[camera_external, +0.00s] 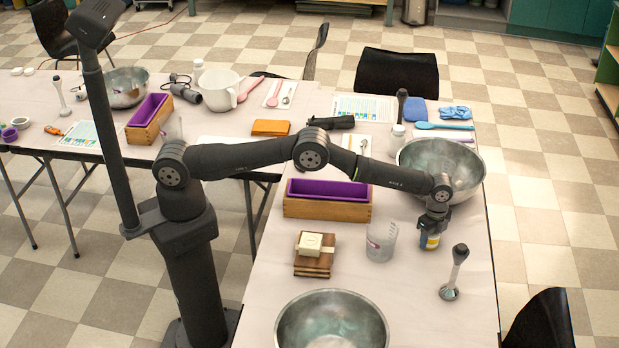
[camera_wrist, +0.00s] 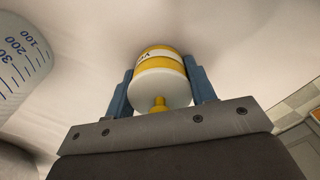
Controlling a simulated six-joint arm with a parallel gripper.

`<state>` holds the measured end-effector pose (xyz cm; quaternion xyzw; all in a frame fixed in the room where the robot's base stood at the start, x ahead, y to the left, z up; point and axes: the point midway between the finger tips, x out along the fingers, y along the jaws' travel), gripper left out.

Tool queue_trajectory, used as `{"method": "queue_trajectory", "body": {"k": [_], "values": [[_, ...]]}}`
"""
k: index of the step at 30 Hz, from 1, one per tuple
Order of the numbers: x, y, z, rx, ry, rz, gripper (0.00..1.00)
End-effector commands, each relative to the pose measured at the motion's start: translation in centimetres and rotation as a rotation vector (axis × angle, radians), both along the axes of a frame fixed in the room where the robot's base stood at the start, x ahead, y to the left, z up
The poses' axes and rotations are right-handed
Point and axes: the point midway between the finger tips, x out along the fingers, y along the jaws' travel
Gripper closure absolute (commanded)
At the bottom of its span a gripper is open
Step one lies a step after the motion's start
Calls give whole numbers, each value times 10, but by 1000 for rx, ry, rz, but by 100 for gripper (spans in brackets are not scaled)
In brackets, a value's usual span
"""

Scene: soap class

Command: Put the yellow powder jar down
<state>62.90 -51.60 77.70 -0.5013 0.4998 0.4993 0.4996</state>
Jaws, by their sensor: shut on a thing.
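The yellow powder jar (camera_wrist: 160,66) has a white lid with a yellow knob and a yellow and white label. My gripper (camera_wrist: 160,90) is shut on it, with one blue finger on each side. In the external view the jar (camera_external: 429,241) shows below my gripper (camera_external: 432,224), low at the table near its right part. Whether its base touches the table I cannot tell. The gripper hides the jar's upper part in that view.
A clear measuring cup (camera_external: 381,242) stands just left of the jar. A large metal bowl (camera_external: 468,165) is behind it. A stick blender (camera_external: 453,275) stands in front to the right. A wooden box with purple liner (camera_external: 327,207) is further left. Bare table lies in front of the jar.

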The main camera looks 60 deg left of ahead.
Motion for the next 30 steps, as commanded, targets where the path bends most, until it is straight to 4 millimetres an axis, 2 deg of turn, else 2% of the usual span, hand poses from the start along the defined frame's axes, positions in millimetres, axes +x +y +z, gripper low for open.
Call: {"method": "queue_trajectory", "body": {"k": [3, 4, 6, 7, 15, 19, 30], "values": [[0, 0, -3, 0, 0, 0, 76], [0, 0, -3, 0, 0, 0, 44], [0, 0, -3, 0, 0, 0, 30], [0, 0, -3, 0, 0, 0, 28], [0, 0, -2, 0, 0, 0, 28], [0, 0, 8, 0, 0, 0, 28], [0, 0, 84, -1, -2, 0, 28]]}}
